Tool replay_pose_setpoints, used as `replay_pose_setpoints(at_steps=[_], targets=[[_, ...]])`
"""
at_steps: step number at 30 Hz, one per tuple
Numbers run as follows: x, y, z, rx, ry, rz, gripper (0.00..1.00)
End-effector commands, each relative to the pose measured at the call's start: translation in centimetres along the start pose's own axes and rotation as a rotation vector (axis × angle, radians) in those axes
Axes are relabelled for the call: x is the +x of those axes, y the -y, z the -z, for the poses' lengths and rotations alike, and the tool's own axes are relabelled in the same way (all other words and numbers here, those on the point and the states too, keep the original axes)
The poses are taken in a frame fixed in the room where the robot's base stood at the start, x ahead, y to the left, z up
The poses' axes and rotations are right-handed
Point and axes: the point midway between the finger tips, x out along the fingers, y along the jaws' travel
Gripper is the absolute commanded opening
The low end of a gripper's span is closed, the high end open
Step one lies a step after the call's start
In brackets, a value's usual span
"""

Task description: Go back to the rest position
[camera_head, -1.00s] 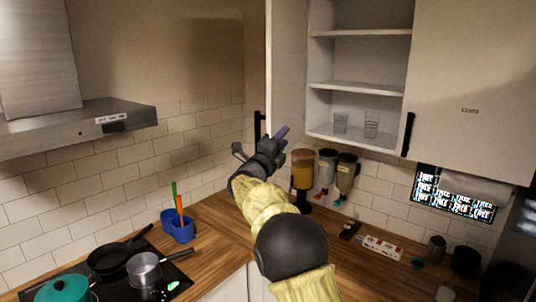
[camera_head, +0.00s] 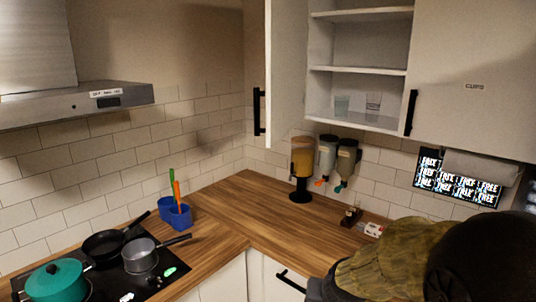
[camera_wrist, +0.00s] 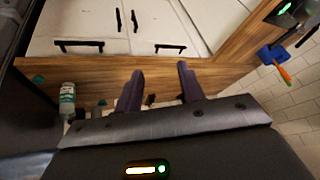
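My gripper (camera_wrist: 160,92) shows in the wrist view with its two dark fingers spread apart and nothing between them. Beyond the fingers are the wooden counter edge and the white lower cabinets (camera_wrist: 105,28). In the head view my arm is low at the bottom right, and the gripper itself is out of sight there. The upper cabinet (camera_head: 358,71) stands open, with its door (camera_head: 285,75) swung out to the left. Two glasses (camera_head: 373,104) stand on its bottom shelf.
A hob with a green pot (camera_head: 57,281), a black pan (camera_head: 104,243) and a saucepan (camera_head: 140,257) is at the left. The wooden counter (camera_head: 240,215) is clear around the corner.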

Motion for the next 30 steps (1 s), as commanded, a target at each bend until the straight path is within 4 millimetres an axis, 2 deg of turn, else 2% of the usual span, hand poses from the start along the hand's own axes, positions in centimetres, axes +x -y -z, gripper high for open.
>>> replay_pose_setpoints(at_steps=[1, 3, 6, 9, 30], targets=[[0.0, -1.3, -3.0, -0.047, 0.063, -0.020, 0.39], [-0.4, -2.7, -6.5, -0.116, 0.149, -0.043, 0.39], [-1.1, -4.1, -10.0, -0.187, 0.239, -0.064, 0.39], [-1.5, -4.7, -11.5, -0.219, 0.281, -0.073, 0.39], [-1.5, -4.8, -11.6, -0.221, 0.285, -0.073, 0.39]])
